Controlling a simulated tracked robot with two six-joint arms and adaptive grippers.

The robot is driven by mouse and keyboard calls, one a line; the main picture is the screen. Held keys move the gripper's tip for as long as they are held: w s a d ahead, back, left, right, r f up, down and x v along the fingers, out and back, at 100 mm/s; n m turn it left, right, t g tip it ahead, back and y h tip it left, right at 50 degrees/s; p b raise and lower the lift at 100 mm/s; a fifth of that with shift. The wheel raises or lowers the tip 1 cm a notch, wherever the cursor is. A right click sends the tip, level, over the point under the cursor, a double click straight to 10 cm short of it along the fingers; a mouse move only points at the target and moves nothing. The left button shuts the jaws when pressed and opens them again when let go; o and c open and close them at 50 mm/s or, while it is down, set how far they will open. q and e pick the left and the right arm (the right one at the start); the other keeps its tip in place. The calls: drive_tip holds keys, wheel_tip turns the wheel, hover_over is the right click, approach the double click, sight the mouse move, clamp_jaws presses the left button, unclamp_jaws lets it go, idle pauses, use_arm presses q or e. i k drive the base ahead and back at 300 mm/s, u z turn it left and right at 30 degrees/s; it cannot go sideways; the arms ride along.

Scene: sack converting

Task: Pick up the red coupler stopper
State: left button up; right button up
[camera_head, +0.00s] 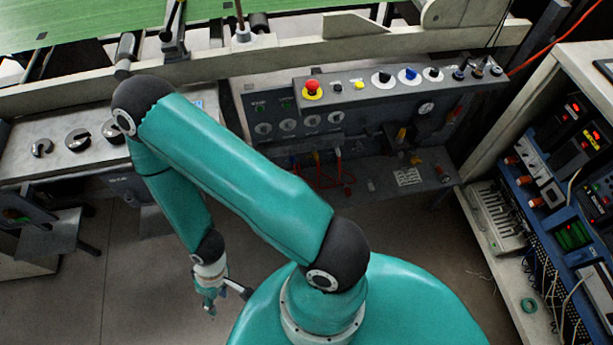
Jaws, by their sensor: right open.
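I cannot make out the red coupler stopper for certain. Small red parts and red hoses (320,177) show under the control panel, near the middle, too small to tell apart. My right gripper (209,303) hangs low over the floor at the lower left, below my teal arm. It is open, small in the picture, and nothing shows between its fingers. It is well apart from the panel and the red parts. My left gripper is not in view.
A grey control panel (390,97) with a red mushroom button (312,87) and several knobs stands ahead. A machine with a green sheet (80,22) lies behind it. A bench with dark knobs (60,150) is at left. An instrument rack (560,150) is at right. The floor between is clear.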

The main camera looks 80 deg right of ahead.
sight(347, 192)
drive_tip(key=z, duration=0.55)
drive_tip(key=i, duration=0.1)
drive_tip(key=u, duration=0.95)
drive_tip(key=k, duration=1)
drive_tip(key=z, duration=0.85)
drive_tip(key=i, duration=0.2)
drive_tip(key=z, duration=0.7)
drive_tip(key=k, duration=0.85)
drive_tip(key=z, duration=0.1)
drive_tip(key=i, duration=0.55)
